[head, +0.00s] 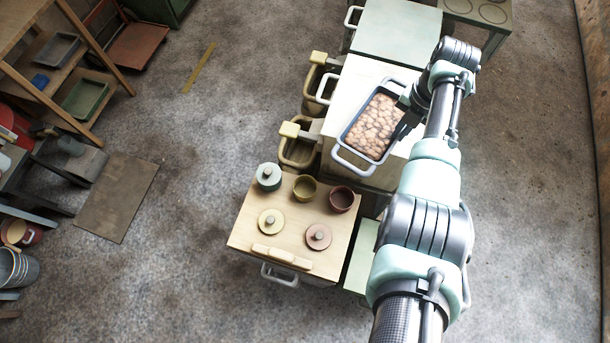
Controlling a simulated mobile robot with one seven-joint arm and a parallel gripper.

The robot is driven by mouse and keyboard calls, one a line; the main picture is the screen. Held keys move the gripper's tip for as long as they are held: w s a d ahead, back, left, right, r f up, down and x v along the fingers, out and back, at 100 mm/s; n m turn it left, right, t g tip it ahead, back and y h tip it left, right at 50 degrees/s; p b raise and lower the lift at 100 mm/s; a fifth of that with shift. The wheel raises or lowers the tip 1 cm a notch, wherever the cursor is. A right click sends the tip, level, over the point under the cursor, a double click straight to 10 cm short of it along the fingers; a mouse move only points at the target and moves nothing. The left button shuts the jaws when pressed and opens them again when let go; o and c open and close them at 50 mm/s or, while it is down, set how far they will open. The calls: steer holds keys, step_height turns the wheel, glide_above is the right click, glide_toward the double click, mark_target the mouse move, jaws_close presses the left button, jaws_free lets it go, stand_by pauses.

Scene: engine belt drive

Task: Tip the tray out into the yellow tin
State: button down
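The tray (345,149) is a dark-rimmed rectangular pan with pale loop handles at its ends, filled with pinkish-brown lumps (376,124). It is over the pale counter, turned at an angle to it; I cannot tell whether it rests there or is held above. My gripper (404,110) is at the tray's right long side, with dark fingers at or near the rim; their closure and contact are unclear. A small yellow round tin (304,187) stands open on the wooden-topped cabinet, left of and nearer than the tray.
A cream lid (270,222) and a pink lid (319,237) lie in front. Yellowish open bins (298,152) hang beside the counter. Floor left of the cabinet is open.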

steer(key=shift+s+a+r+h+p, duration=0.1)
steer(key=shift+a+r+h+p, duration=0.1)
steer(key=shift+r+p, duration=0.35)
steer(key=shift+s+a+r+h+p, duration=0.1)
steer(key=shift+a+r+p, duration=0.1)
steer(key=shift+r+p, duration=0.3)
steer(key=a+h+p, duration=0.1)
steer(key=p, duration=0.1)
steer(key=a+t+p, duration=0.1)
steer(key=p, duration=0.2)
steer(key=shift+s+f+h, duration=0.15)
steer(key=shift+s+h, duration=0.25)
steer(key=shift+s+a+r+p, duration=0.2)
steer(key=shift+a+p, duration=0.15)
steer(key=shift+p, duration=0.3)
steer(key=shift+a+h, duration=0.15)
steer(key=shift+h, duration=0.25)
steer(key=shift+a+p, duration=0.1)
steer(key=shift+p, duration=0.2)
steer(key=shift+s+a+r+t, duration=0.1)
steer(key=shift+a+t, duration=0.05)
steer(key=shift+t, duration=0.15)
steer(key=shift+s+a+r+h+p, duration=0.2)
steer(key=shift+a+r+h+p, duration=0.15)
steer(key=shift+p, duration=0.4)
